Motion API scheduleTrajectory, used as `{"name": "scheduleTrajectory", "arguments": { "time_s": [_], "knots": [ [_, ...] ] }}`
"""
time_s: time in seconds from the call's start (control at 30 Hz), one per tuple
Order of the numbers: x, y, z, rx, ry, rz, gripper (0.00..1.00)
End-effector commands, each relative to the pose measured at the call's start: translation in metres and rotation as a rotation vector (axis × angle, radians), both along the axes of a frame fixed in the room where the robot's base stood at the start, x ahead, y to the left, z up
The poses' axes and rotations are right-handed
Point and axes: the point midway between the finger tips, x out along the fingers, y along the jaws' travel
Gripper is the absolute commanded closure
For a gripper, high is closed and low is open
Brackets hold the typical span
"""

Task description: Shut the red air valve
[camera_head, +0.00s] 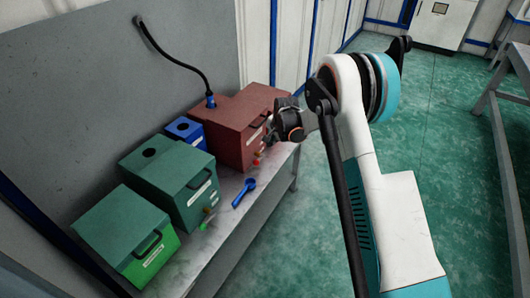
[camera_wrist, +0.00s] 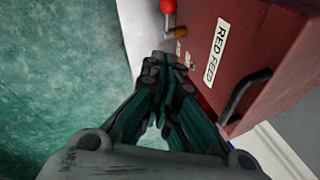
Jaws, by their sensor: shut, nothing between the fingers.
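The red air valve (camera_head: 257,161) sits low on the front of the red box (camera_head: 228,139), near the bench top. In the wrist view its red ball knob (camera_wrist: 168,6) is at the top edge, partly cut off, on a short metal lever beside a brass fitting (camera_wrist: 180,32). The red box (camera_wrist: 255,40) there carries a white label reading "RED FEED" and a dark handle. My gripper (camera_head: 268,139) is in front of the red box near the valve. In the wrist view my gripper (camera_wrist: 163,62) has its fingers together, empty, below the knob and apart from it.
A small blue box (camera_head: 184,130), a dark green box (camera_head: 168,181) and a brighter green box (camera_head: 127,238) stand on the bench to the left. A blue tool (camera_head: 243,193) lies near the bench's front edge. A black hose (camera_head: 180,61) runs from the wall to the red box.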

Motion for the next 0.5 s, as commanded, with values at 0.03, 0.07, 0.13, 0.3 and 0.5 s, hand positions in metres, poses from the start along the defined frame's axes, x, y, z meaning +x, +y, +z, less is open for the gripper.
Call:
{"name": "scheduleTrajectory", "arguments": {
  "time_s": [0.03, 0.07, 0.13, 0.3, 0.5],
  "knots": [
    [0.001, 0.001, -0.004, 0.0, 0.0, -0.001, 1.0],
    [0.002, 0.001, -0.007, 0.0, 0.0, -0.001, 1.0],
    [0.006, 0.002, -0.015, 0.0, 0.0, 0.0, 1.0],
    [0.018, 0.006, -0.044, 0.0, 0.0, 0.001, 1.0],
    [0.033, 0.01, -0.081, 0.0, 0.0, 0.001, 1.0]
  ]
}}
